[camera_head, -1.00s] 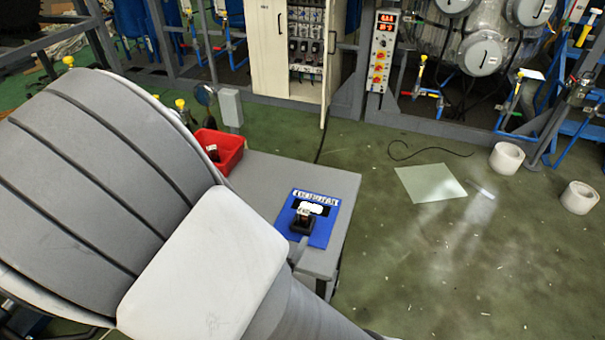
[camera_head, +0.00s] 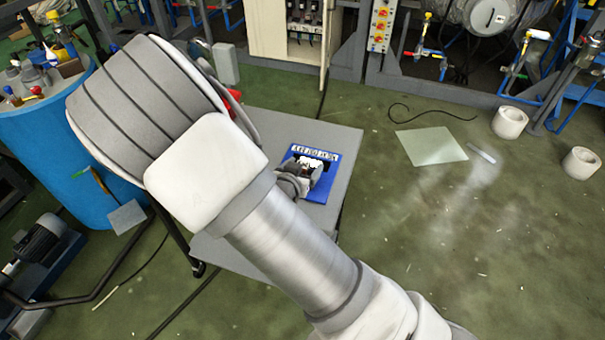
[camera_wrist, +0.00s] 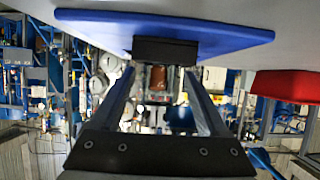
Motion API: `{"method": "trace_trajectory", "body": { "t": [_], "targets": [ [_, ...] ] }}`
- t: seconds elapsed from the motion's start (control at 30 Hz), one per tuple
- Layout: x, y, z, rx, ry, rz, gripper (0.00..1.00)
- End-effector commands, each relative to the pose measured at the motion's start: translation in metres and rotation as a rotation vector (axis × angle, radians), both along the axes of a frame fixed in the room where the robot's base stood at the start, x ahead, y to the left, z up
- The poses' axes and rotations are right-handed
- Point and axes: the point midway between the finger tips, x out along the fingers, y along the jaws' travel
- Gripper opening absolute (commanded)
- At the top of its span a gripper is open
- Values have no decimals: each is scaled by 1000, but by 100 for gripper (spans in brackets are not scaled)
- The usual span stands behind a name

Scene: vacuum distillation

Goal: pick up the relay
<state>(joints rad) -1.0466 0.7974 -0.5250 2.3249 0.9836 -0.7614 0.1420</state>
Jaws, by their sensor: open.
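The blue board (camera_head: 321,188) lies on the grey table, and my gripper (camera_head: 303,178) is down at it, largely covering the relay in the head view. In the wrist view, which is upside down, the blue board (camera_wrist: 225,28) spans the top. The black base (camera_wrist: 165,49) is against it, and the relay's clear, brownish body (camera_wrist: 157,80) shows between the fingers. My gripper (camera_wrist: 162,88) is open, with one finger on each side of the relay. I cannot tell whether either finger touches it.
The grey table (camera_head: 262,240) is bare around the board. A red bin (camera_head: 234,96) is mostly hidden behind my arm; it also shows in the wrist view (camera_wrist: 287,86). A blue drum (camera_head: 60,140) stands at the left. The green floor at the right is largely open.

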Motion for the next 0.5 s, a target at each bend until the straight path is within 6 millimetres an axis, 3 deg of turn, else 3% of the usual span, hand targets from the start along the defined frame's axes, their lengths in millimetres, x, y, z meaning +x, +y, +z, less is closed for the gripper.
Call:
{"method": "trace_trajectory", "body": {
  "t": [0.13, 0.4, 0.5],
  "targets": [
    [14, -6, -9, 0, 0, 0, 78],
    [17, -7, -9, 1, 1, 1, 78],
    [17, -7, -9, 1, 1, 1, 60]
  ]
}}
